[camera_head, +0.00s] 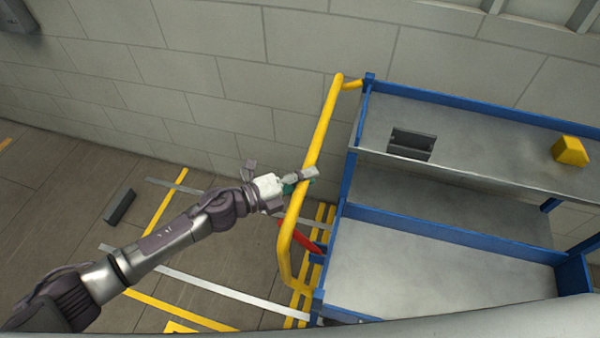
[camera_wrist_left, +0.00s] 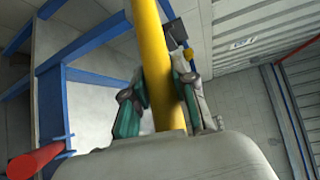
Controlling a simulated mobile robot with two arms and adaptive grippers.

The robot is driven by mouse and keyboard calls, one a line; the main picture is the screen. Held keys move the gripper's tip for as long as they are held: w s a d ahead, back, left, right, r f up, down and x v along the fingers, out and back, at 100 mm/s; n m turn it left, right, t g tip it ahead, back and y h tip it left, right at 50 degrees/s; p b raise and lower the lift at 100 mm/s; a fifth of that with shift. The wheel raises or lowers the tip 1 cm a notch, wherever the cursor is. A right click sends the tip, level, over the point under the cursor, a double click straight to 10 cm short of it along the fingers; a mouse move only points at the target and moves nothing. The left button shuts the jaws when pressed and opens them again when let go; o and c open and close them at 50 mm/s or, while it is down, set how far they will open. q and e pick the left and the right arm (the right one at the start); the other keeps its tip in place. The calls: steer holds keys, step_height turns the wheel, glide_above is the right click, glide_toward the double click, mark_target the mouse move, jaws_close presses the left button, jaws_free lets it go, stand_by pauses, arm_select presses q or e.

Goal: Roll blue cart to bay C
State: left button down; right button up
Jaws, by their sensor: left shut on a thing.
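The blue cart (camera_head: 440,222) stands at the right in the head view, with grey shelves, blue rims and posts. Its yellow push handle (camera_head: 321,130) rises on its left side. My left gripper (camera_head: 300,180) is shut on the handle bar, near its middle height. In the left wrist view, the gripper fingers (camera_wrist_left: 160,95) close on both sides of the yellow handle (camera_wrist_left: 150,40). The blue frame (camera_wrist_left: 80,45) of the cart is behind it, to the left. A red lever (camera_head: 300,238) sits low by the handle. My right gripper is in neither view.
A yellow block (camera_head: 570,151) and a dark open box (camera_head: 411,144) are on the top shelf. A block wall (camera_head: 220,60) runs behind the cart. Yellow and grey floor lines (camera_head: 168,215) and a dark floor block (camera_head: 119,206) lie left. Bare floor (camera_head: 60,190) shows there.

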arm_select(q)
steer(key=shift+r, duration=0.1)
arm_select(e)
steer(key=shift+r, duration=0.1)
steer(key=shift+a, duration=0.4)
arm_select(q)
steer(key=c, duration=0.9)
jaws_free()
steer(key=shift+d, duration=0.1)
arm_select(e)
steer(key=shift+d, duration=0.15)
arm_select(q)
steer(key=v, duration=1.2)
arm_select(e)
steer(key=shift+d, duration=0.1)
